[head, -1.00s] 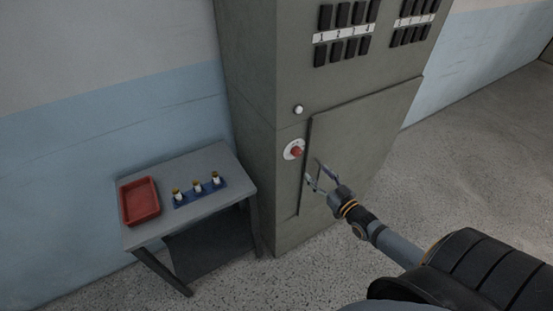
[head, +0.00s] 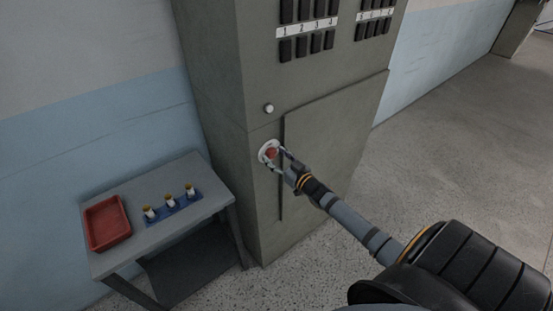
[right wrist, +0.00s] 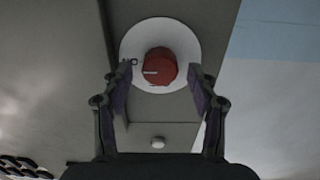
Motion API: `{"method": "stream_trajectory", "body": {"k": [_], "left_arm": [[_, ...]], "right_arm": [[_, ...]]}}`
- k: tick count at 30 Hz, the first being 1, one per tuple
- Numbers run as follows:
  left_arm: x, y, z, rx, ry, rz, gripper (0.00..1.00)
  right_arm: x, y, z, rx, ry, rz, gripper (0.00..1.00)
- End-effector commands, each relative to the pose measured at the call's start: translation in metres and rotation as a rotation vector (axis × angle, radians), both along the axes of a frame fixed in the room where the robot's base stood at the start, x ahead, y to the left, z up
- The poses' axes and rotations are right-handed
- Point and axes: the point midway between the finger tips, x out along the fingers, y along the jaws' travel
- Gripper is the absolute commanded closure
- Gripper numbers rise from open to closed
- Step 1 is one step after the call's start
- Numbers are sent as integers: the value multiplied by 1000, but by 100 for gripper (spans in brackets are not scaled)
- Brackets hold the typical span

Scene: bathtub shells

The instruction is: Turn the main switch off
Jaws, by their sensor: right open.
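The main switch is a red round knob (head: 271,153) on a white round plate (head: 263,156), on the front of the grey cabinet. In the right wrist view the red knob (right wrist: 159,67) has a pale mark pointing to the left, toward small dark lettering on the white plate (right wrist: 180,33). My right gripper (head: 279,158) is open at the knob. In the right wrist view its fingers (right wrist: 160,90) stand on either side of the knob, with gaps on both sides. Whether a fingertip touches the plate cannot be told. My left gripper is not in view.
The grey cabinet (head: 215,90) has a raised door panel (head: 335,130), a small white round button (head: 268,108) and rows of black breakers (head: 308,28). A small table (head: 150,185) at left holds a red tray (head: 107,223) and a blue rack (head: 173,206) with several small fuses.

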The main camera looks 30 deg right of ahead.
Motion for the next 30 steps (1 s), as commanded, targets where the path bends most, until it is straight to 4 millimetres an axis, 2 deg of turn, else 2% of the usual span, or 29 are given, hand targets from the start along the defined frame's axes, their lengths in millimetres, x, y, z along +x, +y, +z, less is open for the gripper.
{"method": "stream_trajectory", "body": {"k": [5, 17, 23, 30], "left_arm": [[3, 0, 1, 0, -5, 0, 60], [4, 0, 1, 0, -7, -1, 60], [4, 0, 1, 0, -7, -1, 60], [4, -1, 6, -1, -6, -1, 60]], "right_arm": [[0, 0, 0, 0, 0, 0, 41], [0, 0, 0, 1, 0, 0, 95], [0, 0, 0, -11, -1, 0, 95], [0, 0, 1, -108, -7, -1, 95]]}}
